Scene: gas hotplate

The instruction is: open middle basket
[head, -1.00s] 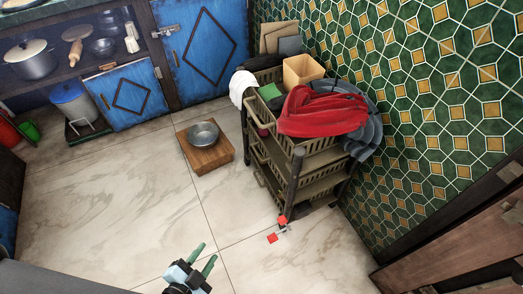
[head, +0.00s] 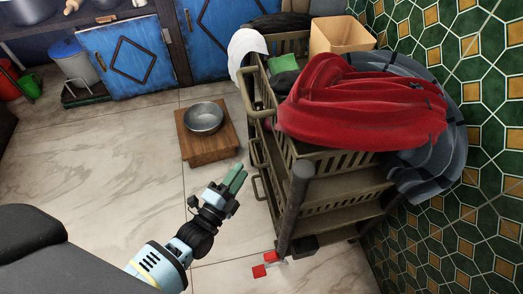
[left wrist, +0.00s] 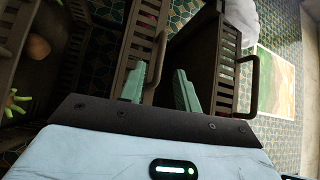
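The trolley (head: 296,190) stands against the tiled wall with stacked brown slatted baskets. The middle basket (head: 257,153) shows its front handle below the top basket (head: 318,158). A lower handle (head: 262,187) shows beneath. My left gripper (head: 233,179) is in front of the trolley, its green fingers near the handles. In the left wrist view the fingers (left wrist: 159,90) are spread apart. One handle (left wrist: 157,62) appears between them in the picture, and another handle (left wrist: 253,85) lies to their right. I cannot tell whether either is touched. My right gripper is not in view.
A red cloth (head: 350,105) and a grey cloth (head: 425,150) hang over the trolley's top. A metal bowl (head: 203,118) sits on a wooden block (head: 208,146) left of the trolley. A small red object (head: 260,270) is near the trolley's foot. Floor at left is clear.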

